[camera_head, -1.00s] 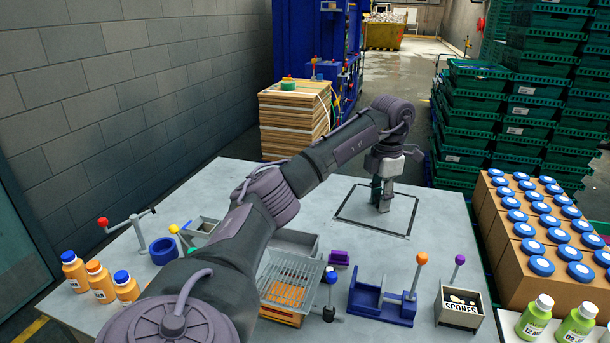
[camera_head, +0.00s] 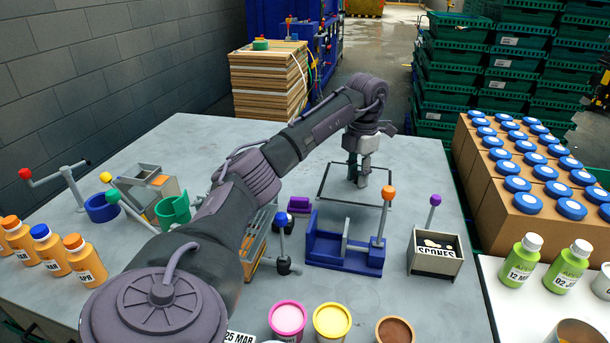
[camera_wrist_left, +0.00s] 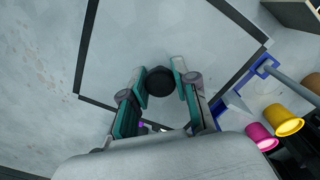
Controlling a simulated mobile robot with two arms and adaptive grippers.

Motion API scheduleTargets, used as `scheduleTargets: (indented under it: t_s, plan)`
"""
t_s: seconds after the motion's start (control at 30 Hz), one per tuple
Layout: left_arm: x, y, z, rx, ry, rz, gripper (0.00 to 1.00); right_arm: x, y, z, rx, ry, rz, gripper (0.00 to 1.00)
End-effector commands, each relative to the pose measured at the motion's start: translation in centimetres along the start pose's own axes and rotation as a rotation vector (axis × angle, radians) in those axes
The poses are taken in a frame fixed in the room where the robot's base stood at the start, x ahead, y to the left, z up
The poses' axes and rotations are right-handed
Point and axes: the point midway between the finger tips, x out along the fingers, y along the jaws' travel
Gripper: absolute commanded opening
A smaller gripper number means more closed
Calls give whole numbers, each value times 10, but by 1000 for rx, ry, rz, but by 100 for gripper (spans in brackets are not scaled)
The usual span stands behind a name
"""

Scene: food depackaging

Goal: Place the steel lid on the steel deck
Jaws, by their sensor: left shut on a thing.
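My left gripper (camera_head: 361,180) points down over the black square outline (camera_head: 324,180) on the grey steel deck (camera_head: 420,165). In the left wrist view its fingers (camera_wrist_left: 162,85) are shut around a round black knob (camera_wrist_left: 159,80), which I take as the steel lid's handle. The lid's plate does not stand out from the grey surface. I cannot tell whether the black outline (camera_wrist_left: 232,18) is the lid's edge or a marking, nor whether the lid touches the deck. My right gripper is not in view.
A blue fixture (camera_head: 343,251) with an orange-knobbed lever stands in front of the outline. A scones box (camera_head: 436,254), pink tub (camera_head: 287,318) and yellow tub (camera_head: 332,322) are nearby. Capped boxes (camera_head: 500,185) flank the right side.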

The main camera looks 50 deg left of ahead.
Motion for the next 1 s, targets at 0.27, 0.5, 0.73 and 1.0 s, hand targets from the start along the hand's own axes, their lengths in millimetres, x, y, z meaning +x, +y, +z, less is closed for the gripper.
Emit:
scheduleTargets:
  t_s: [0.27,0.5,0.73,1.0]
  plan:
    - [46,-1,-1,0,6,-1,0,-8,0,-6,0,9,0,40]
    - [66,0,-1,-1,2,0,0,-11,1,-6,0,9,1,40]
    - [96,-1,-1,1,3,-1,0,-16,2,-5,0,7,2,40]
    - [98,0,-1,0,1,0,0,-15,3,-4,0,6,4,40]
